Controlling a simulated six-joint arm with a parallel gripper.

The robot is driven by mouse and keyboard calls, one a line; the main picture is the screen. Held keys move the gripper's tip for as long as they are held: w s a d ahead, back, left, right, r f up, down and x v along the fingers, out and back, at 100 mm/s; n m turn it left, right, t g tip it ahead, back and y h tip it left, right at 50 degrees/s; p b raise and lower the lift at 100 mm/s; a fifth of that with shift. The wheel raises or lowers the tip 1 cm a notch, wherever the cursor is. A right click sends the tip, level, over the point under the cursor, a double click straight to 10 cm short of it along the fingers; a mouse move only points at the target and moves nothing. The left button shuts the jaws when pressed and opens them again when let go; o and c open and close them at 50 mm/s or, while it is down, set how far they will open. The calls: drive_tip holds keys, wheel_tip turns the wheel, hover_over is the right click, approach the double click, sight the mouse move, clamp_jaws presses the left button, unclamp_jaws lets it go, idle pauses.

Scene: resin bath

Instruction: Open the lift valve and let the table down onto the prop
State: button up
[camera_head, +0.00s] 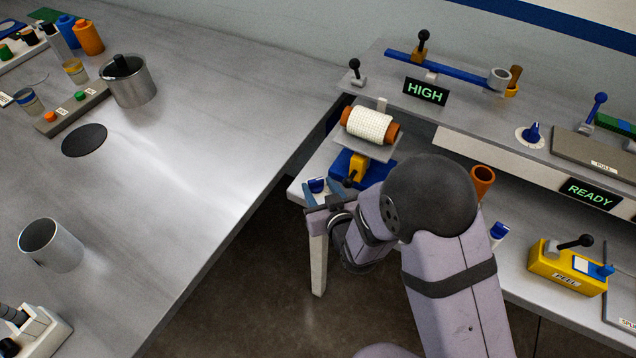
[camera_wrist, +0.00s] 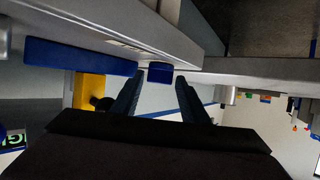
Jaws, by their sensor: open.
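The lift table (camera_head: 378,151) is a small grey platform bearing a white gridded roll (camera_head: 368,125) with orange ends. It stands raised above a blue base (camera_head: 378,174), with a yellow part (camera_head: 357,167) and a dark knob below the platform. The blue base (camera_wrist: 75,56) and yellow part (camera_wrist: 88,92) also show in the wrist view. A small blue piece (camera_head: 317,185), possibly the valve handle, is at the bench's front edge. My gripper (camera_head: 322,194) is open beside it; in the wrist view this blue piece (camera_wrist: 160,72) lies just beyond the parted fingertips (camera_wrist: 158,82). I cannot identify the prop.
A "HIGH" sign (camera_head: 426,92) stands on the shelf above, near a blue bar (camera_head: 435,66). An orange tube (camera_head: 482,180) and a yellow lever box (camera_head: 568,267) stand to the right. A grey table (camera_head: 180,165) lies left, across a floor gap.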

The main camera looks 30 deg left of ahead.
drive_tip(key=shift+x, duration=0.75)
drive_tip(key=c, duration=0.8)
drive_tip(key=shift+a+m+t+h, duration=0.1)
drive_tip(key=shift+m+t+h, duration=0.2)
drive_tip(key=shift+m+t, duration=0.1)
drive_tip(key=shift+s+a+m+t+h+b, duration=0.1)
drive_tip(key=shift+s+m+t+h+b, duration=0.1)
drive_tip(key=shift+m+t+h, duration=0.3)
drive_tip(key=shift+s+a+m+t+h+b, duration=0.1)
drive_tip(key=shift+a+m+t+h+b, duration=0.15)
drive_tip(key=shift+m+h, duration=0.4)
drive_tip(key=m+t+h+p, duration=0.1)
drive_tip(key=m+h, duration=0.2)
drive_tip(key=shift+a+r+m+t+h, duration=0.1)
drive_tip(key=shift+a+m+t+h, duration=0.05)
drive_tip(key=shift+m+t+h, duration=0.15)
drive_tip(key=shift+a+m+t+h+p, duration=0.1)
drive_tip(key=shift+m+t+h+p, duration=0.2)
drive_tip(key=shift+m+h, duration=1.2)
drive_tip(key=shift+h, duration=0.25)
